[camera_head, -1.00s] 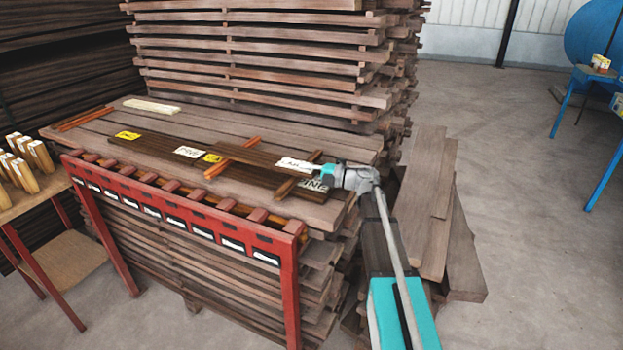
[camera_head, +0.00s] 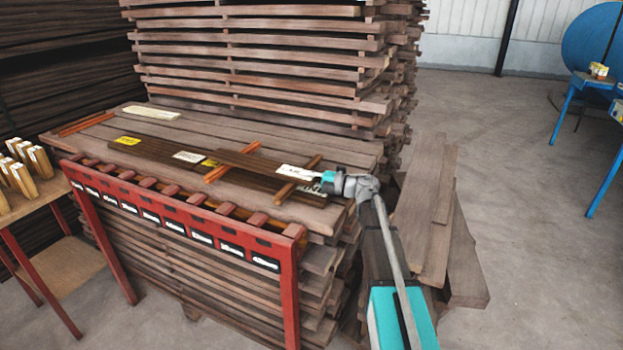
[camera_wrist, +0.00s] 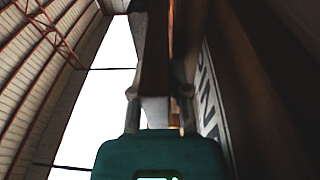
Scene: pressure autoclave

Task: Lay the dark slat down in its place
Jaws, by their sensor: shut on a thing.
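A dark slat (camera_head: 245,160) with a white label near its right end lies along the right of the pile top. It spans an orange stick (camera_head: 230,163) and a brown stick (camera_head: 298,181). My gripper (camera_head: 321,181) is shut on its right end. In the wrist view, the slat (camera_wrist: 155,60) runs away between the two fingers (camera_wrist: 160,112).
A tall stack of boards (camera_head: 250,60) rises right behind the pile. A red rack (camera_head: 180,220) with labelled slots stands along the front. Wooden blocks (camera_head: 25,165) stand on a table at the left. Loose planks (camera_head: 430,220) lean at the right. Open floor lies farther right.

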